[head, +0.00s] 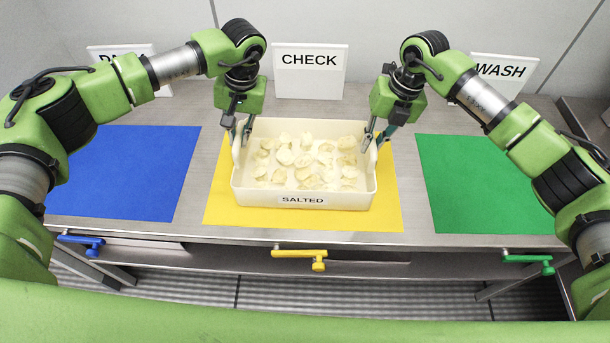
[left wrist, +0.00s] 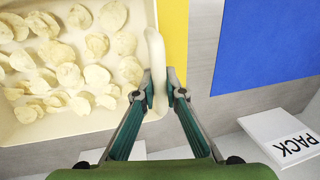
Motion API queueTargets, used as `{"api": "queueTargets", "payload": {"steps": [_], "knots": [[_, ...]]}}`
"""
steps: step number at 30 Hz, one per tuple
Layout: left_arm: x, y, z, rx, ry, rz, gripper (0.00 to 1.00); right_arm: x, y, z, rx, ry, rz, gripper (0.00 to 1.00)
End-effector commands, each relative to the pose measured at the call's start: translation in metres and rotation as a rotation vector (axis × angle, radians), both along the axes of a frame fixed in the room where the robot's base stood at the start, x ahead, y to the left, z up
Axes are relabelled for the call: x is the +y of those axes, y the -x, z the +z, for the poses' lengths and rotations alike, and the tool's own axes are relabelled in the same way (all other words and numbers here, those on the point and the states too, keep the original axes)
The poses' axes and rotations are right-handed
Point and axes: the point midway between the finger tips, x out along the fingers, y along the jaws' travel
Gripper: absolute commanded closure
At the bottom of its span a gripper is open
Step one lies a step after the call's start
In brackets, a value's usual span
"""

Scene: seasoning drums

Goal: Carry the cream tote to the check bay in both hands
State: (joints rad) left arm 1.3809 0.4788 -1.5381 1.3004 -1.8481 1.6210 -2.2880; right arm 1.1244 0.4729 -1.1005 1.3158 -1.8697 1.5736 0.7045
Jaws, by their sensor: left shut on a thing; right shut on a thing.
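The cream tote (head: 304,187), labelled SALTED, is over the yellow check bay mat (head: 388,214), in front of the CHECK sign (head: 310,70). It holds several pale chips. I cannot tell whether its base touches the mat. My left gripper (head: 240,138) is shut on the tote's left side handle. In the left wrist view, the fingers of this gripper (left wrist: 163,88) close around the cream handle (left wrist: 155,60). My right gripper (head: 376,138) is at the tote's right side and shut on that handle. The tote looks level.
A blue mat (head: 125,172) lies to the left and a green mat (head: 482,183) to the right, both bare. A PACK sign (left wrist: 285,140) and a WASH sign (head: 503,70) stand behind them. Blue, yellow and green handles (head: 300,254) line the counter's front.

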Motion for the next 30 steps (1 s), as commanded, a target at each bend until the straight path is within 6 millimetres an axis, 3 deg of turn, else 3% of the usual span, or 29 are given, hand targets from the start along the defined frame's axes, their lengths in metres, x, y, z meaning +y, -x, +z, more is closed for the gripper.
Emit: {"api": "queueTargets", "payload": {"steps": [3,4,6,17,22,30], "knots": [[0.0,-0.001,-0.007,-0.002,0.0,0.001,1.0,0.0,-0.001,-0.007,-0.002,-0.001,0.0,1.0],[0.0,0.0,-0.006,0.0,0.0,0.0,0.84,0.0,0.0,-0.006,-0.001,0.0,0.0,0.84],[0.0,0.0,-0.005,0.0,0.0,0.0,0.72,0.0,0.0,-0.005,0.0,0.0,0.0,0.72],[0.0,0.0,-0.003,-0.001,0.0,0.0,0.72,0.0,0.0,-0.005,0.0,0.0,0.0,0.72],[-0.005,-0.001,0.018,-0.003,0.001,-0.002,0.72,0.0,0.0,-0.005,0.0,0.0,0.0,0.72],[-0.017,-0.001,0.075,-0.003,0.0,-0.002,0.72,0.0,0.0,-0.005,0.0,0.0,0.0,0.72]]}}
